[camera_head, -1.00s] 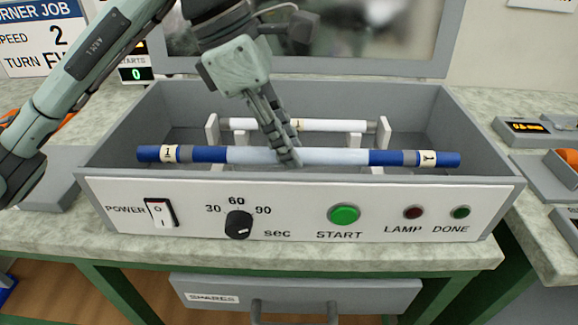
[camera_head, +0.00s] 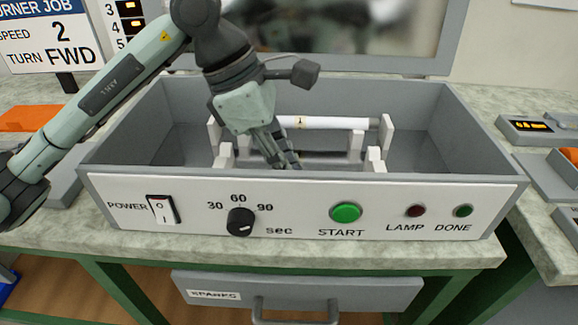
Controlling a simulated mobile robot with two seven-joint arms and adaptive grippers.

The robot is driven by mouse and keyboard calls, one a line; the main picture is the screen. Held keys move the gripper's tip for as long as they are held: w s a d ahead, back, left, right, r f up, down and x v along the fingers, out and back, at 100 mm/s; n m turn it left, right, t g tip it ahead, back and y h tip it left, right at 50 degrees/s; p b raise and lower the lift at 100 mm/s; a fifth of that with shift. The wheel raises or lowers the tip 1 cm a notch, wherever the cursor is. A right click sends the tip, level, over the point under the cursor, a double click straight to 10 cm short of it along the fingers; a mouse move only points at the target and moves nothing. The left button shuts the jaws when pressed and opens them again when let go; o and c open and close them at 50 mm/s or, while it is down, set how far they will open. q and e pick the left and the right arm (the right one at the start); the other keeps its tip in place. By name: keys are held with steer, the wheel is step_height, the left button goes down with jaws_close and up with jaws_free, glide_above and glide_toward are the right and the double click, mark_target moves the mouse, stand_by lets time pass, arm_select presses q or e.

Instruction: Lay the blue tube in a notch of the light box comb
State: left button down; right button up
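The light box (camera_head: 130,140) is a grey open-topped tray with a white front panel. Its comb shows as white notched uprights at left (camera_head: 224,156) and right (camera_head: 376,160). A white tube (camera_head: 340,123) with a small label rests across the back uprights. The blue tube is not visible now; whether it is hidden low behind the front wall, I cannot tell. My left gripper (camera_head: 284,162) points down into the box between the uprights, its fingertips close to the front wall's top edge. Its grip is unclear. My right gripper is not in view.
The front panel carries a power switch (camera_head: 162,209), a dial (camera_head: 240,222), a green START button (camera_head: 346,212) and two small lamps. Grey trays stand on the bench to the right. A drawer (camera_head: 300,290) is below. The right end inside the box is clear.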

arm_select(q)
steer(key=c, duration=1.7)
jaws_free()
steer(key=shift+o, duration=1.7)
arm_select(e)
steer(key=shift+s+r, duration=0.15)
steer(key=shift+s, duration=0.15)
arm_select(q)
steer(key=shift+r, duration=0.1)
steer(key=shift+a+r, duration=0.15)
steer(key=shift+r, duration=0.15)
steer(key=v, duration=1.1)
steer(key=shift+r+b, duration=0.2)
steer(key=shift+b, duration=0.15)
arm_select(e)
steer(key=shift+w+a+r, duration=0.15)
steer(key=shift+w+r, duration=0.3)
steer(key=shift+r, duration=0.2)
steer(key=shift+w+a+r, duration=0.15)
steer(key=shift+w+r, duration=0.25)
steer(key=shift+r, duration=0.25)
